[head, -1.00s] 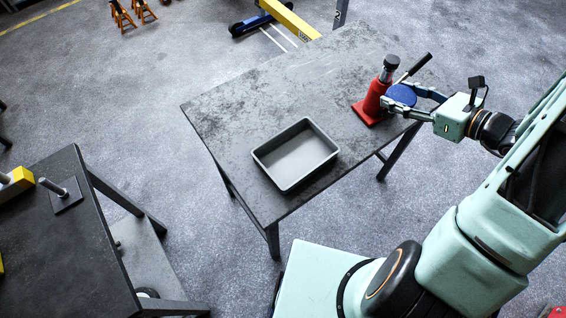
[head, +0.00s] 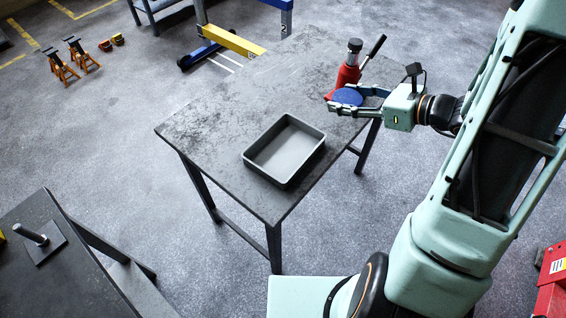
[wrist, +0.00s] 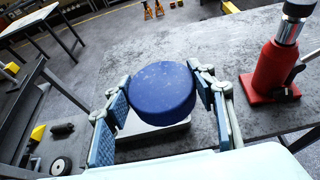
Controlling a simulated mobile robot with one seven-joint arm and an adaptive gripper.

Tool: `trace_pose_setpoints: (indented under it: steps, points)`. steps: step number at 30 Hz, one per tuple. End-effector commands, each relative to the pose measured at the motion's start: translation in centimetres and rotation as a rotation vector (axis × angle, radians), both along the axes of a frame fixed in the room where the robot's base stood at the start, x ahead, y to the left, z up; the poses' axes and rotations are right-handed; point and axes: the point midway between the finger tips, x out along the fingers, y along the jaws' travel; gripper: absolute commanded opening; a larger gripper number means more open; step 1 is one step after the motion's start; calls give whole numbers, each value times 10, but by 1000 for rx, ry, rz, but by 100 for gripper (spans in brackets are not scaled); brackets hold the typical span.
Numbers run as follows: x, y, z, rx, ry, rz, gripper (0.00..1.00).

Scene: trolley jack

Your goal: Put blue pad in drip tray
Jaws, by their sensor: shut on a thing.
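The blue pad (head: 348,96) is a round, thick disc. My gripper (head: 352,98) is shut on it at the right side of the table, in front of the red jack. In the wrist view the blue pad (wrist: 161,92) sits between the two fingers of my gripper (wrist: 165,105). The drip tray (head: 285,180) is a grey, empty rectangular tray on the table's near part, to the left of and nearer than the pad. In the wrist view the pad hides most of the tray (wrist: 150,142).
A red bottle jack (head: 349,72) with a black handle stands on the dark table (head: 225,115) behind the pad. In the wrist view the jack (wrist: 273,70) is close on the right. The table's left part is clear. A second dark bench (head: 50,285) stands at lower left.

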Motion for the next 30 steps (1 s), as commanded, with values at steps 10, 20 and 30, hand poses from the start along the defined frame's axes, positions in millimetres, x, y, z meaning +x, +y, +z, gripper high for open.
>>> trace_pose_setpoints:
  steps: [10,20,30]
  points:
    - [1,-2,-44,-3,-4,-47,21]
    - [-5,-1,-72,-1,-6,-94,21]
    - [-10,1,-82,2,-7,-123,21]
